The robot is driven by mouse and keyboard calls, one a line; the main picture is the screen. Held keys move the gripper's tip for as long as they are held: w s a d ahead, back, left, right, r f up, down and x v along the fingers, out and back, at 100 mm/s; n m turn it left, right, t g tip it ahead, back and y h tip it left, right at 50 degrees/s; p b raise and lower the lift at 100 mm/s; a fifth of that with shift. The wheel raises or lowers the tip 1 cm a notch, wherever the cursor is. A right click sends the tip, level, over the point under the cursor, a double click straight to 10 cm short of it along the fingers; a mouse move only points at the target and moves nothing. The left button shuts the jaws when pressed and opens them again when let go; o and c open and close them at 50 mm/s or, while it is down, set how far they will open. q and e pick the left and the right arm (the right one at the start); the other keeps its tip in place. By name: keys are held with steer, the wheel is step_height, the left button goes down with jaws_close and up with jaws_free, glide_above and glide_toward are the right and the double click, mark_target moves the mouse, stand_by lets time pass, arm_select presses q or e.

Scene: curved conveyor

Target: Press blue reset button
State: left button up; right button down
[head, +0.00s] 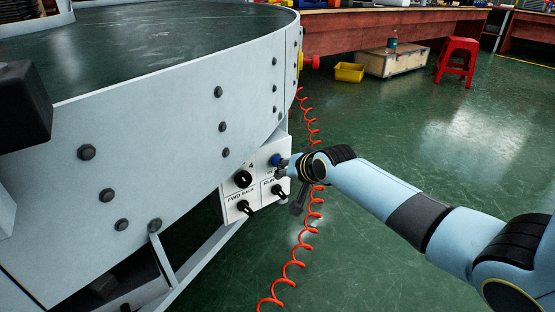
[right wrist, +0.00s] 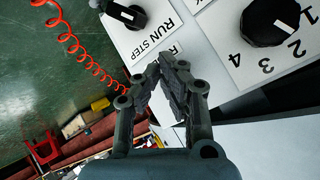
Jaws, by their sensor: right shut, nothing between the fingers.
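The blue reset button (head: 276,159) shows on the upper right of the white control panel (head: 257,196) in the head view, partly covered by my right gripper. My right gripper (head: 285,170) is at the right side of the panel, next to the button. In the right wrist view my right gripper (right wrist: 167,66) is shut and empty, with its fingertips over a label starting with R. The button is hidden behind the fingers there, so I cannot tell whether they touch it. My left gripper is not in view.
The panel also holds a black rotary knob (head: 243,179), a FWD/BACK switch (head: 245,207) and a RUN/STEP switch (right wrist: 124,15). The grey conveyor side wall (head: 170,130) is close by on the left. A red coiled cable (head: 298,262) hangs beside the panel.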

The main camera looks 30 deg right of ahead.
steer(key=shift+s, duration=0.1)
steer(key=s+p, duration=0.3)
steer(key=s, duration=0.2)
steer(key=shift+d, duration=0.2)
stand_by(0.9)
